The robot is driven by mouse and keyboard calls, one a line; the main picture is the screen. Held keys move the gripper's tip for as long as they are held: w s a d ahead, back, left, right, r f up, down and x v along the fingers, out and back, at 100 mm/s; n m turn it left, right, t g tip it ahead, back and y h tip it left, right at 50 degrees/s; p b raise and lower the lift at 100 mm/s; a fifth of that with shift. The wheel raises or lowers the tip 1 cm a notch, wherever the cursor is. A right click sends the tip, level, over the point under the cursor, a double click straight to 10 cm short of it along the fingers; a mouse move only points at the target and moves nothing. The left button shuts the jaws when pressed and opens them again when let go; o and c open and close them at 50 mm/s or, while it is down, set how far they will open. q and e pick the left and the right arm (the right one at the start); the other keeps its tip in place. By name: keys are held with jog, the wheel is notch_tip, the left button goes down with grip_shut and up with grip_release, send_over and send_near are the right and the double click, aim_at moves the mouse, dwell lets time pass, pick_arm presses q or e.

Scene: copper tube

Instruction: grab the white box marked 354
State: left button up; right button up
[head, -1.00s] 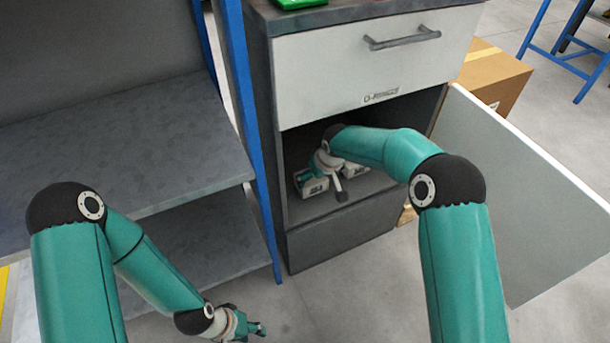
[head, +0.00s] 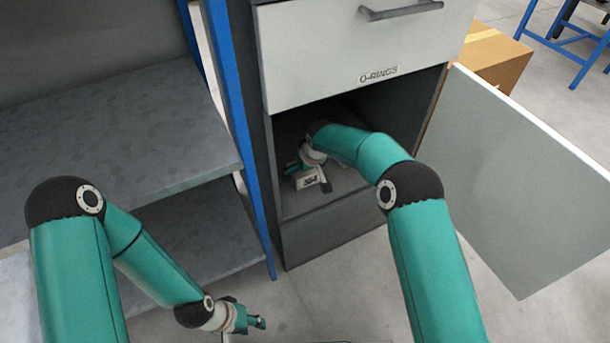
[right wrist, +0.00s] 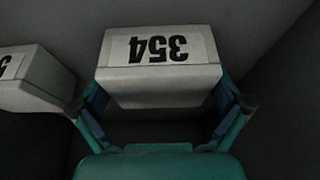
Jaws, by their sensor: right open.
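The white box marked 354 (head: 308,181) stands on the floor of the open lower cabinet compartment. In the right wrist view the white box marked 354 (right wrist: 158,86) is straight ahead, with its number upside down. My right gripper (right wrist: 162,106) is open, with a finger at each side of the box's near end. I see no clear grip on it. In the head view my right gripper is inside the compartment, partly hidden by its own wrist. My left gripper (head: 256,321) hangs low by the shelf, away from the box; its fingers are too small to judge.
Another white box (right wrist: 32,82) stands left of the marked one in the right wrist view, its number cut off. The cabinet door (head: 520,185) stands open at right. An O-RINGS drawer (head: 350,55) is above. A blue post (head: 240,120) and grey shelves (head: 110,150) are left.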

jog(key=c, duration=1.1)
jog(key=shift+r, duration=0.1)
